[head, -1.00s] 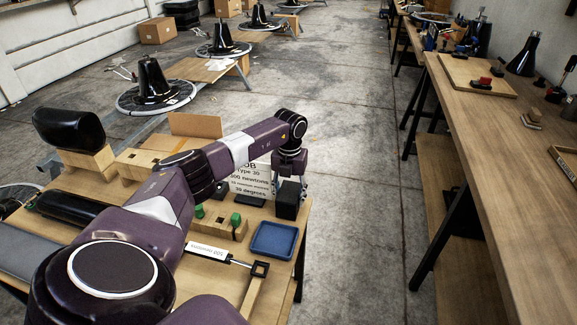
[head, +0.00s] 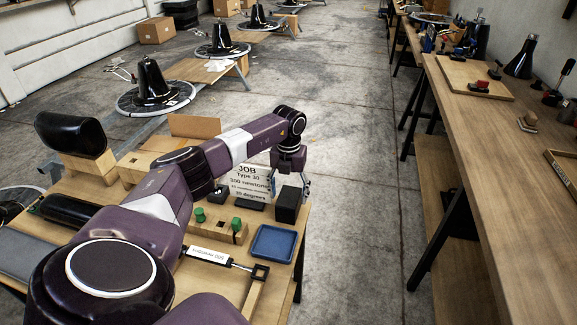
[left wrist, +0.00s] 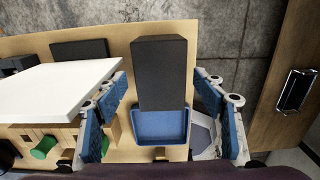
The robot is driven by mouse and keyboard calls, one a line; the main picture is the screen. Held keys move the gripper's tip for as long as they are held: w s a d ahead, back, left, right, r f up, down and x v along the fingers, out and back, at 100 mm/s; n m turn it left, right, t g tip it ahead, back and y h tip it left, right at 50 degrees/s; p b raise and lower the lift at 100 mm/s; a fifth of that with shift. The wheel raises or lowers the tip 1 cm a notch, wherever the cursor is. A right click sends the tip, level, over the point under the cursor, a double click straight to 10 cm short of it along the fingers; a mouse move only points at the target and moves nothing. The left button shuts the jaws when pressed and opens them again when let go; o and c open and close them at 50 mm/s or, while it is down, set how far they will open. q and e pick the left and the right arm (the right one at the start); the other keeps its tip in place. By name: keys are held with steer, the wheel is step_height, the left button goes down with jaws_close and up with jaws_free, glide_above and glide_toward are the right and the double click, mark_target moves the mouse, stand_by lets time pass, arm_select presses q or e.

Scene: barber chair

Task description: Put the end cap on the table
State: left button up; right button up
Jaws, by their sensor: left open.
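A black rectangular block (head: 288,204) stands upright on the near left wooden table (head: 222,281), close to its right edge. I cannot tell for certain that it is the end cap. My left gripper (head: 290,182) is above and around the top of this block in the head view. In the left wrist view the gripper (left wrist: 163,95) is open, with the black block (left wrist: 158,70) between its two fingers and apart from both. My right gripper is not in view.
A blue tray (head: 272,243) sits in front of the block. A white sign (head: 245,183) and a wooden piece with green knobs (head: 222,224) stand to the left. A long workbench (head: 500,130) runs along the right, with bare floor (head: 360,200) between.

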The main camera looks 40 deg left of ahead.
mark_target(289, 196)
arm_select(q)
step_height(289, 196, up, 9)
steer(key=p, duration=0.6)
steer(key=shift+d, duration=0.1)
